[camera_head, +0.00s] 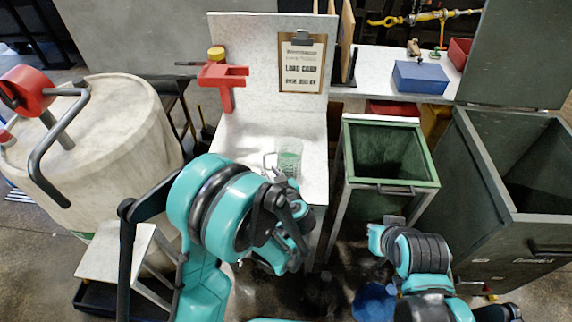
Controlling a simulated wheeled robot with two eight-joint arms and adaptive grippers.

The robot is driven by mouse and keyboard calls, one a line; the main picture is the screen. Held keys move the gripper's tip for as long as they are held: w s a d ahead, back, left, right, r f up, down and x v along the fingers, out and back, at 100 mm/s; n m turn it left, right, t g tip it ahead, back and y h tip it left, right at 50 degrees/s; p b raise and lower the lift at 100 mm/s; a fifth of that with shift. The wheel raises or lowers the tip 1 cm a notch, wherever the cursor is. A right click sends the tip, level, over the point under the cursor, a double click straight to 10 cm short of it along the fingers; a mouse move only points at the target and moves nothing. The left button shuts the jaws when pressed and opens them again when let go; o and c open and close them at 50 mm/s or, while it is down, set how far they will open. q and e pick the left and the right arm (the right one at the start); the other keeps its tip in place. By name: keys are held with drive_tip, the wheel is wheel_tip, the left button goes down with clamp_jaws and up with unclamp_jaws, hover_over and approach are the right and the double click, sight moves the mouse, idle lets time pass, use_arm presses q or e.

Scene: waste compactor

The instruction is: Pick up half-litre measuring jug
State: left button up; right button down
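The half-litre measuring jug (290,153) looks clear with a green tint. It stands upright on the pale bench, with its handle on the left side. My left gripper (278,174) is at the near side of the jug, just below it in the picture. The fingers are small and partly covered by my own wrist, so I cannot tell whether they are open or touch the jug. My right arm is at the lower right, and I cannot make out its gripper.
A red clamp-like fixture (224,80) stands at the bench's left, and a load card clipboard (301,64) hangs on the back panel. A green open bin (388,182) is right of the bench. A large pale drum (95,150) is at left, a dark container (520,235) at right.

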sight(265, 164)
use_arm(q)
drive_tip(key=shift+w+a+f, duration=0.15)
drive_tip(key=shift+w+f, duration=0.1)
drive_tip(key=shift+w, duration=0.1)
drive_tip(key=shift+b+x, duration=0.35)
drive_tip(key=shift+x, duration=0.75)
drive_tip(key=b+x, duration=0.2)
drive_tip(key=x, duration=0.2)
drive_tip(key=shift+w+a, duration=0.15)
drive_tip(key=shift+w, duration=0.25)
drive_tip(key=shift+s, duration=0.1)
clamp_jaws()
